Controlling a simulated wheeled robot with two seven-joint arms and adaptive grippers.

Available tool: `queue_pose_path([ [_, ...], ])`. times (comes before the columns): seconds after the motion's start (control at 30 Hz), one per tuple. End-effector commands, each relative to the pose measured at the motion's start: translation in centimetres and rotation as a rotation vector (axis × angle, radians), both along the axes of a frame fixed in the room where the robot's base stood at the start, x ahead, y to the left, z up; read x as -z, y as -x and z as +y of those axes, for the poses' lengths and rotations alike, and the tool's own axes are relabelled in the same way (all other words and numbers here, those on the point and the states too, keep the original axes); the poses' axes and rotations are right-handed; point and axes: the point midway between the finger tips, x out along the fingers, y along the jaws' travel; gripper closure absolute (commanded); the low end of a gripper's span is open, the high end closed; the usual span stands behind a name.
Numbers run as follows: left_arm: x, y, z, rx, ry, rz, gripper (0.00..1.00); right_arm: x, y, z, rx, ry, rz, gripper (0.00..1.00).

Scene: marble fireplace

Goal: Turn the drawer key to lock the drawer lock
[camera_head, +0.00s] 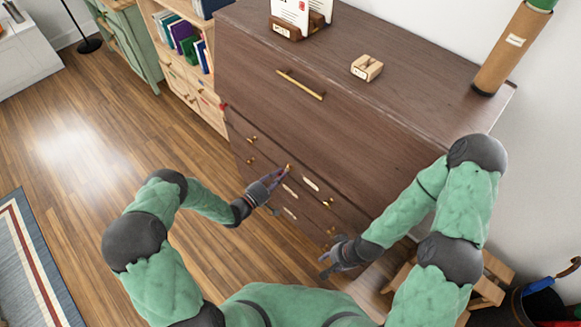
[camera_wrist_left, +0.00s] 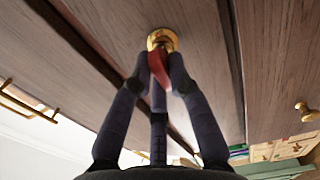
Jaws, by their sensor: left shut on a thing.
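The drawer lock (camera_wrist_left: 162,39) is a round gold fitting on the dark wood drawer front, near the top middle of the left wrist view. It also shows as a small gold spot in the head view (camera_head: 289,166). A red drawer key (camera_wrist_left: 158,67) sits at the lock, between my left fingertips. My left gripper (camera_head: 280,174) is shut on the key; the fingers hide part of it, and its turn angle is hard to tell. My right gripper (camera_head: 325,266) hangs in front of the lower right drawers, fingers apart and empty.
The dark wood dresser (camera_head: 300,110) has a long gold handle (camera_head: 300,84) and several small gold knobs. A wooden block (camera_head: 367,67), card holder (camera_head: 300,28) and cardboard tube (camera_head: 512,48) stand on top. Wooden stool legs (camera_head: 487,290) are at lower right.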

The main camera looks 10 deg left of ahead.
Motion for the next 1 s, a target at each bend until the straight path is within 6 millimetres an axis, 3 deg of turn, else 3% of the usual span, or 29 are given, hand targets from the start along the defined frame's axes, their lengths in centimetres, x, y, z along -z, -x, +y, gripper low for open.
queue_pose_path([
  [0.27,-0.21,-0.19,-0.07,0.002,-0.013,-0.015,1.00,0.01,0.00,0.00,0.000,0.000,0.000,0.61],
  [0.7,-0.15,-0.13,-0.27,0.000,-0.370,-0.294,1.00,0.47,0.00,0.00,0.000,0.000,0.000,0.61],
  [1.0,-0.13,-0.13,-0.27,0.001,-0.417,-0.329,1.00,0.48,0.00,0.00,0.000,0.000,0.000,0.61],
])
